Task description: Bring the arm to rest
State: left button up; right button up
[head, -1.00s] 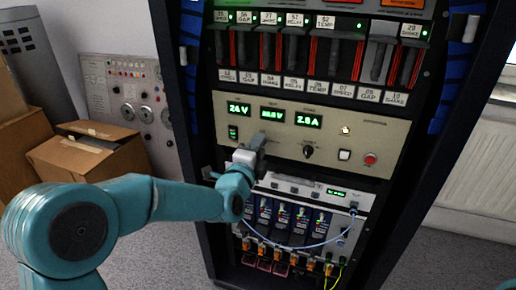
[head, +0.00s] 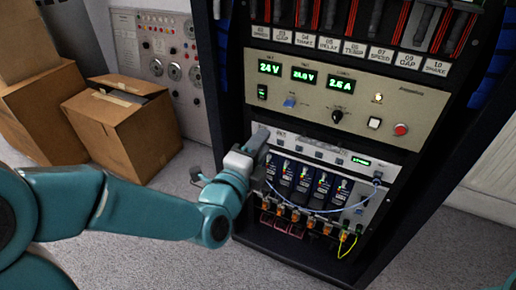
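My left arm, teal with a white wrist, comes in from the left. Its grey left gripper (head: 259,142) is in front of the upper left corner of the silver module unit (head: 325,150), below the beige power supply panel (head: 390,98). From this angle I cannot tell whether its fingers are apart or whether it touches the unit. The panel has lit green displays, the left one reading 24 V, a blue knob (head: 290,102), a black knob (head: 337,116) and a red button (head: 401,130). My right gripper is not in view.
The black rack frame (head: 232,75) stands close to my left gripper. A blue cable (head: 318,211) hangs in a loop across the modules. Cardboard boxes (head: 128,135) and a grey wall panel (head: 158,50) are at the left. Grey floor shows between boxes and rack.

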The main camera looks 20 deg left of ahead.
pick_arm(q)
jog(key=shift+s, duration=0.45)
notch_tip(320, 180, down, 24)
jog(key=s+n+g, duration=0.1)
jog(key=n+g, duration=0.1)
jog(key=g, duration=0.5)
jog(key=s+d+f+n+g+h, duration=0.2)
jog(key=s+d+f+n+g, duration=0.25)
jog(key=s+f+n, duration=0.45)
jog(key=s+d+f+n+g+h, duration=0.1)
jog(key=s+d+f+n+g, duration=0.2)
jog(key=s+f+n+g, duration=0.5)
notch_tip(320, 180, up, 24)
jog(key=s+n+t+p, duration=0.1)
jog(key=t+p, duration=0.1)
jog(key=p, duration=2.2)
jog(key=shift+s+n+p, duration=0.3)
jog(key=shift+s+p, duration=0.05)
jog(key=shift+p, duration=0.05)
